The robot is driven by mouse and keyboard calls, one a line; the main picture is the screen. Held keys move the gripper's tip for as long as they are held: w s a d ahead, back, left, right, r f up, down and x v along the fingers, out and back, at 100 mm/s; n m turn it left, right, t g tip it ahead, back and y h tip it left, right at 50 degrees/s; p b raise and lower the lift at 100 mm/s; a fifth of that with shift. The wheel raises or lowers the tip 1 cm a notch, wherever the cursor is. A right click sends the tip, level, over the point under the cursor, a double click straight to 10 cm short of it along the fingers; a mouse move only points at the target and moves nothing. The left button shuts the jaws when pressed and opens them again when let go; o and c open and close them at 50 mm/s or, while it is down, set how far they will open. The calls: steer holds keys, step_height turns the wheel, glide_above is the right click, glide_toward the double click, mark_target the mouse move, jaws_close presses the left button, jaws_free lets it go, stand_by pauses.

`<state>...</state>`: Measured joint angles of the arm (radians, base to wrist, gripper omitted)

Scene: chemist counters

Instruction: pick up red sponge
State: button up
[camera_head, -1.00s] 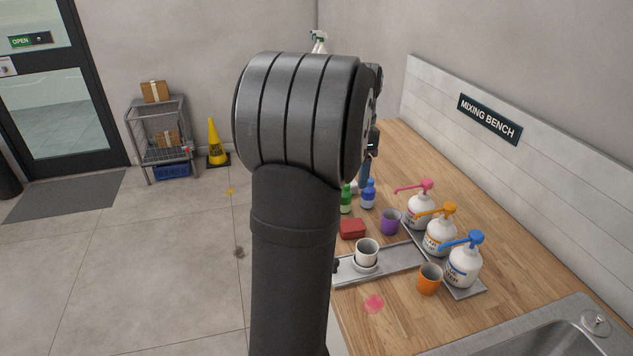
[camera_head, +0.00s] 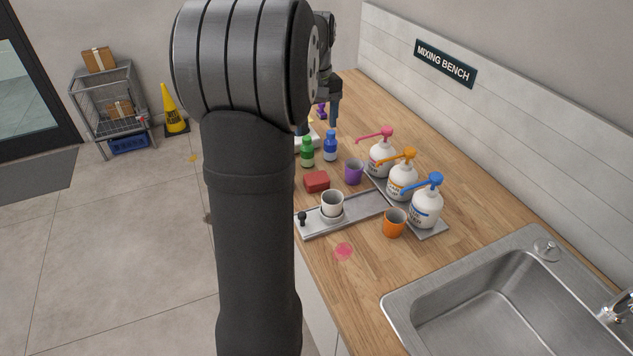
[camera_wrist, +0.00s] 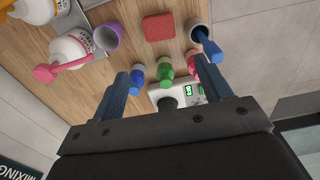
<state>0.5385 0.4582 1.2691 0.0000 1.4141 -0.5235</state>
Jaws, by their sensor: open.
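The red sponge (camera_head: 316,181) lies flat on the wooden bench in the head view, between the green bottle (camera_head: 307,152) and the grey tray. In the wrist view the red sponge (camera_wrist: 158,27) shows near the top, beyond my fingertips and between their directions. My gripper (camera_wrist: 163,72) is open and empty there, with its two blue-grey fingers wide apart. In the head view my gripper (camera_head: 320,112) is partly hidden by my arm, above the bench and farther back than the sponge. Nothing touches the sponge.
A blue bottle (camera_head: 330,147) and a purple cup (camera_head: 354,172) stand close to the sponge. A white cup (camera_head: 332,203) sits on the tray (camera_head: 366,208) in front. An orange cup (camera_head: 394,223) and several pump bottles stand right. A scale (camera_wrist: 187,91) lies below the gripper.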

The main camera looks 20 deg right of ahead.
steer(key=n, duration=1.7)
glide_toward(317, 178)
step_height(317, 178, down, 10)
steer(key=shift+w+r, duration=0.1)
steer(key=shift+r, duration=0.05)
steer(key=c, duration=1.1)
